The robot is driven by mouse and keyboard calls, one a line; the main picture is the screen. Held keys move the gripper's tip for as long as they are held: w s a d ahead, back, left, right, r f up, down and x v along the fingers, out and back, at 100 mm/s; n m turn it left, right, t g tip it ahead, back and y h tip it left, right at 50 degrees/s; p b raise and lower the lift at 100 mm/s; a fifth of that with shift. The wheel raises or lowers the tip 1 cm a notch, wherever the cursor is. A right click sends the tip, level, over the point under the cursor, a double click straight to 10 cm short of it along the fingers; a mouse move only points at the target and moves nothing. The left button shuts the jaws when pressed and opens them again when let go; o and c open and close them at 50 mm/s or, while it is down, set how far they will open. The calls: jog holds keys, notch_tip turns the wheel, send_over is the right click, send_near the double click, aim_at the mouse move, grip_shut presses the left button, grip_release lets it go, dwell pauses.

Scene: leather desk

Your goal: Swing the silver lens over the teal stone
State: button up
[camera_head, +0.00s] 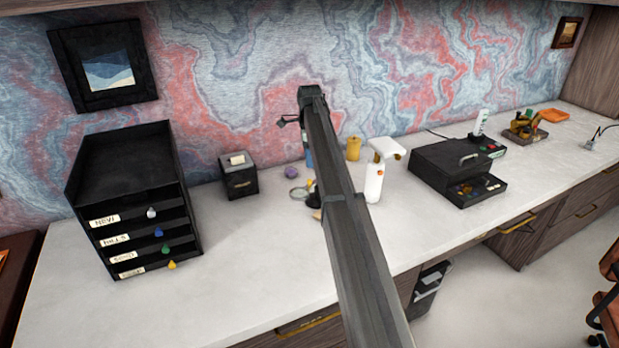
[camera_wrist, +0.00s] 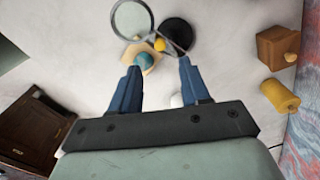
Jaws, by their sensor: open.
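The silver lens (camera_wrist: 132,19), a round ring with glass, is at the top of the wrist view, joined by a thin arm to a black round base (camera_wrist: 175,37). The teal stone (camera_wrist: 144,61) rests on a tan plate (camera_wrist: 154,62), just below the lens in the picture and outside its ring. My gripper (camera_wrist: 158,67) is open, its two blue fingers apart, with the stone showing near the left fingertip. I cannot tell its height above them. In the head view the lens (camera_head: 299,193) shows left of my arm, which hides the stone and most of the gripper.
A yellow ball (camera_wrist: 160,44) is by the base. A wooden box (camera_wrist: 278,46) and yellow cylinder (camera_wrist: 280,95) stand right in the wrist view. A white bottle (camera_head: 375,182) is right of my arm; a black drawer rack (camera_head: 130,185) is left.

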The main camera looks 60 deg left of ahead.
aim_at(310, 180)
notch_tip(310, 180, down, 8)
jog(key=shift+f, duration=0.2)
jog(key=shift+c, duration=0.3)
grip_shut()
dwell(0.3)
